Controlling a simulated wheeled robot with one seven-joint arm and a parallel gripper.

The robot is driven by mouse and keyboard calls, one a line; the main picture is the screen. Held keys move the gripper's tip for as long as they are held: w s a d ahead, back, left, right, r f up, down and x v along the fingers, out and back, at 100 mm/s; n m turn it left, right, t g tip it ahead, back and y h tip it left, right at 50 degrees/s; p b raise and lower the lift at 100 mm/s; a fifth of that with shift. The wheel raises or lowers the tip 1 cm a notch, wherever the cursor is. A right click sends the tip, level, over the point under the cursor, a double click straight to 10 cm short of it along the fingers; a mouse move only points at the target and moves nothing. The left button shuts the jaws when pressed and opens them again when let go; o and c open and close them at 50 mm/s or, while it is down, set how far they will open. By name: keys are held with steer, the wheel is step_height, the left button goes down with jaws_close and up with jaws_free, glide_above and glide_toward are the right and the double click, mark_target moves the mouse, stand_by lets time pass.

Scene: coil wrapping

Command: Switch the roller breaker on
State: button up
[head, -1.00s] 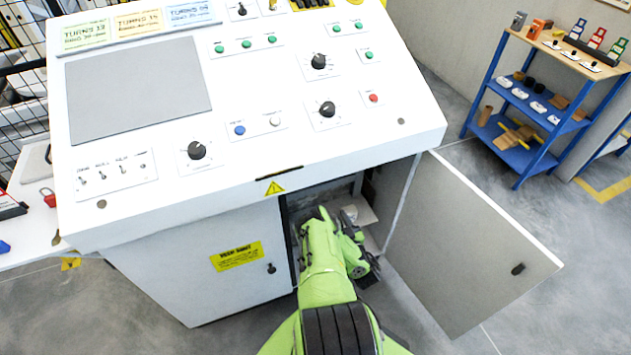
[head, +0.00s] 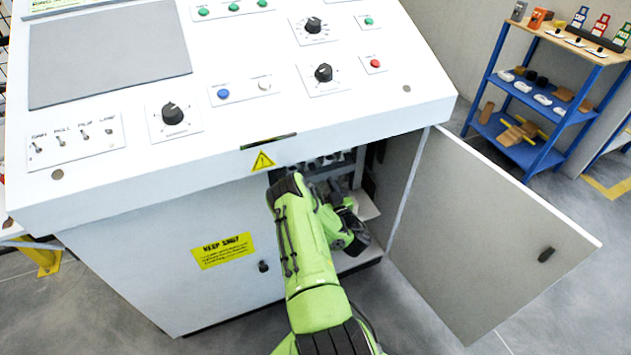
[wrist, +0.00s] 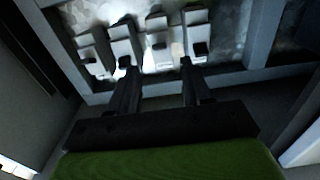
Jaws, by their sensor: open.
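Several pale breakers stand in a row inside the open cabinet: in the wrist view one at the left (wrist: 92,55), one beside it (wrist: 121,44), one in the middle (wrist: 157,30) and one at the right (wrist: 197,32). Each has a small dark toggle. I cannot read any label, so I cannot tell which is the roller breaker. My gripper (wrist: 157,66) is open and empty. Its left finger tip is close to the second breaker, its right one close to the rightmost; contact is unclear.
The cabinet door (head: 480,235) stands open to the right of my arm. The white console (head: 215,120) overhangs the opening, with knobs, buttons and small switches on top. A closed panel with a yellow label (head: 222,251) is at left. A blue shelf (head: 545,110) stands farther right.

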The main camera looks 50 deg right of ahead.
mark_target(313, 169)
steer(key=b+x, duration=0.1)
steer(key=x, duration=0.6)
steer(key=shift+c, duration=0.5)
